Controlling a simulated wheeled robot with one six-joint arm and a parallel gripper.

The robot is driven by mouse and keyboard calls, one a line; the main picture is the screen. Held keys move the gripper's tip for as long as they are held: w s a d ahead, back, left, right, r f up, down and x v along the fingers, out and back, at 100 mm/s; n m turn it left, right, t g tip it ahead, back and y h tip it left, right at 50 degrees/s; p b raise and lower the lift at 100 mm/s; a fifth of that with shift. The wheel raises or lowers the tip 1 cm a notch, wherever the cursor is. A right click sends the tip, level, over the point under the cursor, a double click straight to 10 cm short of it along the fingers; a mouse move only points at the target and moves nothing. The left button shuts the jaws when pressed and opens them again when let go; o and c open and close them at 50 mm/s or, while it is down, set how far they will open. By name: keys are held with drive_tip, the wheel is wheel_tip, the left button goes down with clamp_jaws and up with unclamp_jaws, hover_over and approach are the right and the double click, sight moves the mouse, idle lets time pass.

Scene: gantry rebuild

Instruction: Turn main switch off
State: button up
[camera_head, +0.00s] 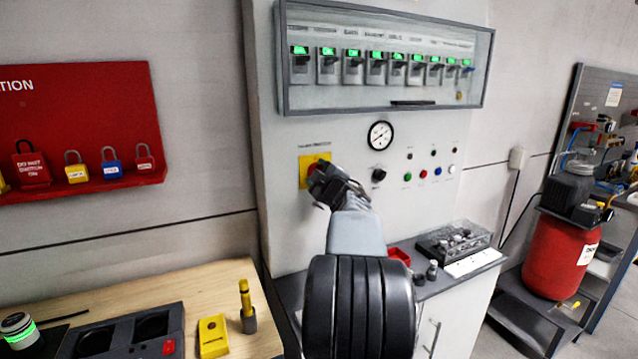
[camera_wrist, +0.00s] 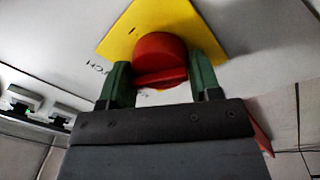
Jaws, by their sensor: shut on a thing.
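The main switch is a red rotary knob (camera_wrist: 160,55) on a yellow square plate (camera_wrist: 122,30), fixed to the light panel front. In the head view the yellow plate (camera_head: 306,172) shows at the panel's left side, and my gripper covers most of the knob. My gripper (camera_wrist: 160,80) is shut on the red knob, with one green finger on each side of it. In the head view my gripper (camera_head: 328,182) reaches up to the plate from below right. The knob's handle bar looks tilted slightly in the wrist view.
Above is a clear-covered box (camera_head: 385,95) with a row of breakers showing green. A gauge (camera_head: 381,135), a black selector (camera_head: 378,174) and coloured buttons sit to the right. A red padlock board (camera_head: 85,110) hangs left. A wooden bench (camera_head: 200,290) is below left.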

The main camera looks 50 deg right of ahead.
drive_tip(key=shift+f+n+y+b, duration=0.15)
drive_tip(key=shift+n+b, duration=0.45)
drive_tip(key=shift+n, duration=0.55)
drive_tip(key=shift+f+n+y+b, duration=0.15)
drive_tip(key=shift+n+b, duration=0.4)
drive_tip(key=shift+n, duration=0.6)
drive_tip(key=o, duration=0.9)
drive_tip(key=shift+w+r, duration=0.1)
drive_tip(key=b+v, duration=0.1)
drive_tip(key=v, duration=1.3)
drive_tip(key=shift+d, duration=0.1)
